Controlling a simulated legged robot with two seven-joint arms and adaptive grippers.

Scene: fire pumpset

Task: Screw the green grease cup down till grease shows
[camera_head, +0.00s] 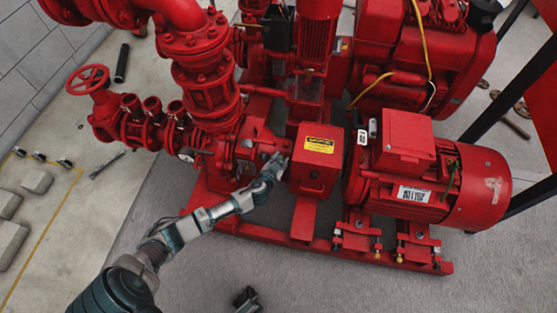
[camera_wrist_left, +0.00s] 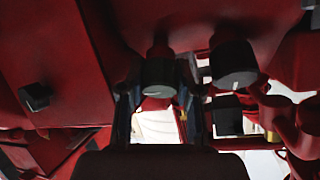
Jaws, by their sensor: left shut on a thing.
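My left gripper (camera_head: 275,166) reaches in from the left to the red pump housing (camera_head: 232,158), just left of the red box with a yellow label. In the left wrist view its two fingers (camera_wrist_left: 158,92) stand on either side of a dark round cap (camera_wrist_left: 158,73), which I take for the grease cup; its green barely shows in the shade. It is shut on this cap. A second dark cap (camera_wrist_left: 233,63) sits to its right, outside the fingers. No grease is visible. A dark piece at the bottom edge, probably my right gripper (camera_head: 247,299), is mostly cut off.
The red guard box (camera_head: 316,160) stands close to the right of my left gripper. The red motor (camera_head: 430,175) is further right. A valve with a handwheel (camera_head: 88,80) is at the left. The grey floor (camera_head: 330,290) in front of the base frame is mostly clear.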

